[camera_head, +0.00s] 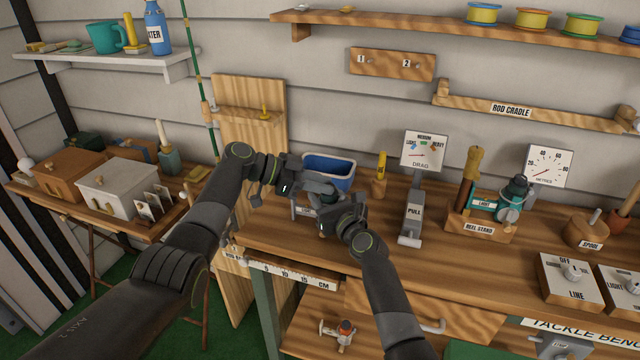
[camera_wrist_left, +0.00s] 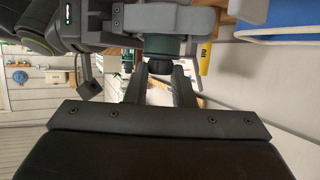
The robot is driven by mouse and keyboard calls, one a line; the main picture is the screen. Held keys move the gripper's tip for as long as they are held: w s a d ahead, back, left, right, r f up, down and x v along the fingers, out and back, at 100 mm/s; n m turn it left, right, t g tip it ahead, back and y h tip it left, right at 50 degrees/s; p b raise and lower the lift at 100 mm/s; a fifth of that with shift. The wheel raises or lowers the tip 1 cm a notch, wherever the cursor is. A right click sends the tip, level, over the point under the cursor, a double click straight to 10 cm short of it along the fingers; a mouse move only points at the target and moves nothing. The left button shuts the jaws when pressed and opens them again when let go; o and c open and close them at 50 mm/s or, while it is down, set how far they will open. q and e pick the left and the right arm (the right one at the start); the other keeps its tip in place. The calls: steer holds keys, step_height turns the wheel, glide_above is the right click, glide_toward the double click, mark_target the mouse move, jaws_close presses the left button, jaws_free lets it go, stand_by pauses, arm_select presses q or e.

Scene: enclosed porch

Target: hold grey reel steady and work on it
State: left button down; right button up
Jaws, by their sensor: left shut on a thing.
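The grey reel (camera_head: 328,198) is mostly hidden between my two grippers on the bench, just in front of a blue bin. A dark green part of it shows between them. My left gripper (camera_head: 316,187) reaches in from the left and is shut on the reel. In the left wrist view, its two fingers (camera_wrist_left: 170,85) close at a dark round end below a green section, under a rounded grey body (camera_wrist_left: 180,20). My right gripper (camera_head: 338,212) comes from the lower right, close against the reel's front; its fingertips are hidden, so its opening cannot be told.
The blue bin (camera_head: 328,172) stands just behind the grippers. To the right are the PULL lever (camera_head: 412,216), the DRAG gauge (camera_head: 423,152) and the reel stand (camera_head: 480,226) with a green reel. A fishing rod (camera_head: 205,105) stands at left. The bench front (camera_head: 300,245) is clear.

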arm_select(q)
steer(key=shift+a, duration=0.1)
stand_by(0.3)
steer(key=c, duration=1.2)
jaws_free()
steer(key=v, duration=1.2)
steer(key=shift+w, duration=0.25)
steer(key=shift+f, duration=0.15)
